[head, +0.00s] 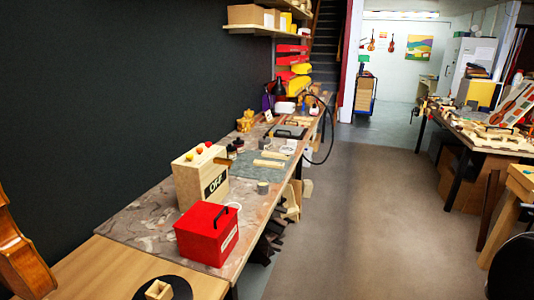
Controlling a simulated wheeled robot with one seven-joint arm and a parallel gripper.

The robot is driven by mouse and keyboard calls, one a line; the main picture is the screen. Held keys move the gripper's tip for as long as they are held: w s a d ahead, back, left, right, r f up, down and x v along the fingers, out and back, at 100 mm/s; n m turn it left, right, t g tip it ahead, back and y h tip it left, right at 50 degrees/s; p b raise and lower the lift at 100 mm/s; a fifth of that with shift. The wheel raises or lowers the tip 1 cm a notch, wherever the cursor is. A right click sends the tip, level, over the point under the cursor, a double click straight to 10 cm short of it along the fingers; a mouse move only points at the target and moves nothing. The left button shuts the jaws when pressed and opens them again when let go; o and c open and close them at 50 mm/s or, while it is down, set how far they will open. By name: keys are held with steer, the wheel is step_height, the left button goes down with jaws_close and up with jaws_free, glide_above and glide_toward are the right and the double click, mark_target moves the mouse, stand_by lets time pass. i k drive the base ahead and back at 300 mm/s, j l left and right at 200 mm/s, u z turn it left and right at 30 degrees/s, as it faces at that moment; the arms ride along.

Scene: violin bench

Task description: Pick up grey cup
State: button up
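A small grey cylinder that looks like the grey cup (263,188) stands upright near the front edge of the long workbench (140,222), just right of the pale box marked OFF. It is small in the picture, so I cannot see into it. Nothing visibly covers it. My gripper is not in view.
The pale OFF box (187,186) stands left of the cup, and a red box with a black handle (205,240) stands nearer. A green-grey mat (245,166) and tools lie behind. A violin (22,262) is at the left edge. The floor (370,220) right of the bench is clear.

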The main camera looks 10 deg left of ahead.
mark_target(263, 188)
steer(key=i+l+u, duration=0.35)
steer(key=i+l, duration=0.2)
steer(key=i, duration=0.45)
steer(key=i+l+u, duration=0.35)
steer(key=i+l, duration=0.5)
steer(key=i, duration=0.05)
